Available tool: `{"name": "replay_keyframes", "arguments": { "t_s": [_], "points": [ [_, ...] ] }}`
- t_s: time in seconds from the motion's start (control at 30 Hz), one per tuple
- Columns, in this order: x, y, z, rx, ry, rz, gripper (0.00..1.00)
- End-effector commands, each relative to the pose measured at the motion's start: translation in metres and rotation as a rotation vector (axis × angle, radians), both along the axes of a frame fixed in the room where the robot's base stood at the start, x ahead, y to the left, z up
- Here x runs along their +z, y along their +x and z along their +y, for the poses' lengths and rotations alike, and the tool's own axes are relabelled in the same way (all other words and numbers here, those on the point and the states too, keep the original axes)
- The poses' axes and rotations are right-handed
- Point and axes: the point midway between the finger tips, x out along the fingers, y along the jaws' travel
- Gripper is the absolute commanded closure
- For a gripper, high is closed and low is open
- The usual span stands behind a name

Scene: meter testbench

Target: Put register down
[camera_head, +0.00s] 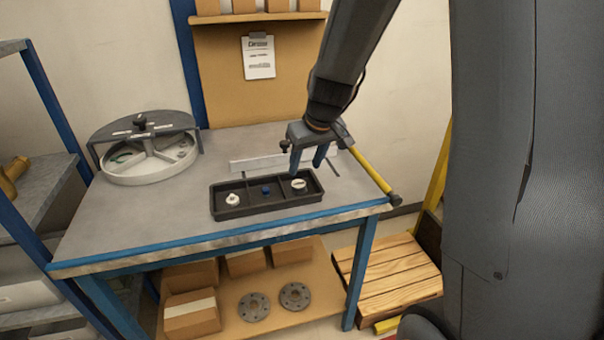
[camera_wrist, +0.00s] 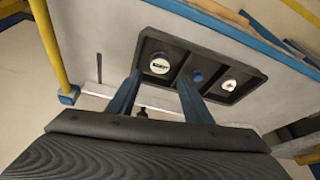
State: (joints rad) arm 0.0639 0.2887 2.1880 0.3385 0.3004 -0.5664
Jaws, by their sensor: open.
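The register, a round white piece with a dark-marked face (camera_head: 299,184), lies in the right compartment of the black tray (camera_head: 238,213) in the head view. In the wrist view the register (camera_wrist: 160,63) shows in the left compartment, just beyond my fingertips. My gripper (camera_head: 308,165) is open with its blue fingers pointing down, a little above that end of the tray. Nothing shows between the fingers. In the wrist view my gripper's fingers (camera_wrist: 159,80) stand apart, and the register appears clear of both.
The tray's middle compartment holds a small blue piece (camera_head: 266,190), the left one a white fitting (camera_head: 232,199). A pale bar (camera_head: 262,162) lies behind the tray. A round divided container (camera_head: 150,160) stands at the bench's back left. A yellow bar (camera_head: 370,172) runs along the right.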

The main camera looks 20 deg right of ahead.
Motion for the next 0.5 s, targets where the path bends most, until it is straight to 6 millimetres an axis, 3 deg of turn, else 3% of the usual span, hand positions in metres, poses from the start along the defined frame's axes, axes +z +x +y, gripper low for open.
{"name": "replay_keyframes", "arguments": {
  "t_s": [0.17,0.33,0.43,0.5],
  "points": [
    [0.02,-0.007,-0.002,-0.001,0.0,-0.003,0.54],
    [0.027,-0.016,-0.001,-0.003,0.0,0.006,0.54],
    [0.017,-0.049,0.003,-0.028,0.004,0.06,0.54],
    [0.005,-0.088,0.008,-0.062,0.003,0.121,0.54]
  ]
}}
